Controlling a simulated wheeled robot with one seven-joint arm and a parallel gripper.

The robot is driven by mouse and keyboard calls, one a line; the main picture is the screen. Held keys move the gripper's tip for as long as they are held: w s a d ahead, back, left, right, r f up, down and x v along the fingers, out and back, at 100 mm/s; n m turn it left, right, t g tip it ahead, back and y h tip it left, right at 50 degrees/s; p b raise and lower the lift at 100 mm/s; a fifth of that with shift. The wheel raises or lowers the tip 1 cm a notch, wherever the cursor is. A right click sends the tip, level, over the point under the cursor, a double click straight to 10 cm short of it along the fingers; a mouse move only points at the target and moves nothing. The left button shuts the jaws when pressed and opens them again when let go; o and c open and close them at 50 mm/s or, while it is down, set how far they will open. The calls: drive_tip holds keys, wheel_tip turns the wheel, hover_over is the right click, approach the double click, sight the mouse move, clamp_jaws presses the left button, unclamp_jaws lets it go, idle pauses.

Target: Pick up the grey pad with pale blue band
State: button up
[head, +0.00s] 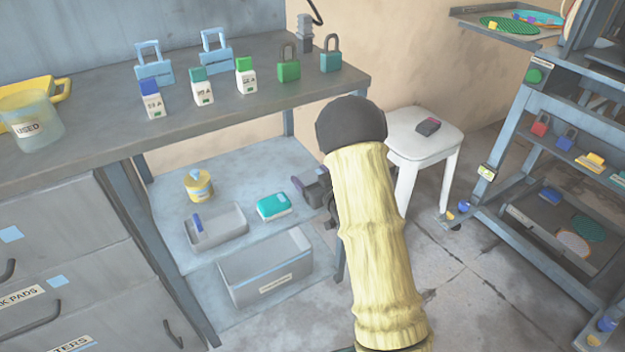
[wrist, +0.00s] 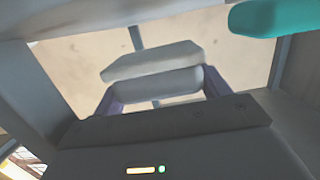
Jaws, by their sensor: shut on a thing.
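My gripper (head: 314,190) is at the right end of the lower shelf, partly hidden behind my yellow-sleeved arm in the head view. In the wrist view my gripper (wrist: 160,92) has its purple fingers shut on the sides of a pale grey pad (wrist: 152,60). A darker line runs across the pad, but I cannot make out a pale blue band on it. The held pad is hard to tell from the gripper in the head view. A teal pad (head: 273,206) lies on the shelf to the left of my gripper; a teal shape (wrist: 270,17) also shows in the wrist view.
A white stool (head: 420,143) and a rack (head: 500,160) stand to the right.

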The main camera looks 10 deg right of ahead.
drive_tip(key=f+p+v, duration=0.2)
drive_tip(key=p+v, duration=0.7)
drive_tip(key=v, duration=0.9)
drive_tip(key=shift+f, duration=0.45)
drive_tip(key=shift+s, duration=0.15)
